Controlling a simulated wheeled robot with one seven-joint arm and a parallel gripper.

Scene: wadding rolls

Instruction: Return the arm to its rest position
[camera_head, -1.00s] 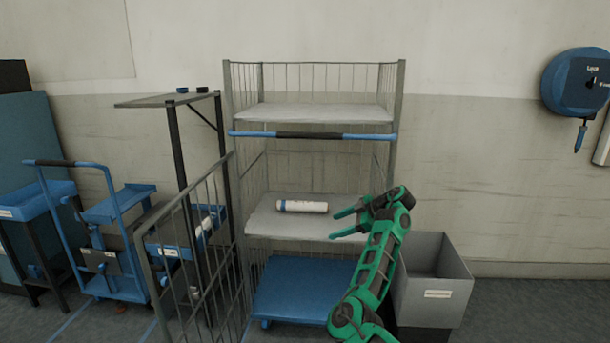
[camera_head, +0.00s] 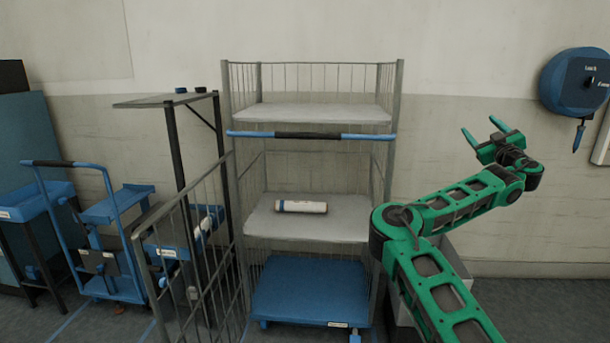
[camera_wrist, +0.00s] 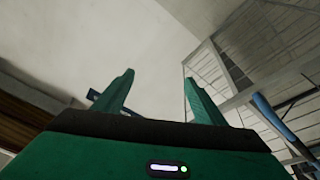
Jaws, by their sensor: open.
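My gripper (camera_head: 483,134) is open and empty, raised to the right of the cage trolley (camera_head: 398,100), in front of the bare wall. Its two green fingers also show spread apart in the wrist view (camera_wrist: 158,95), with nothing between them. My green arm is bent at the elbow, which stands before the trolley's right post. A white wadding roll (camera_head: 301,207) with a blue end lies on its side on the trolley's middle shelf (camera_head: 335,228), well apart from my gripper.
A grey bin (camera_head: 455,258) stands behind my arm, partly hidden. The trolley's mesh gate (camera_head: 190,240) is swung open at the left. A blue reel (camera_head: 575,82) hangs on the wall at the right. Blue carts (camera_head: 115,210) stand at the far left.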

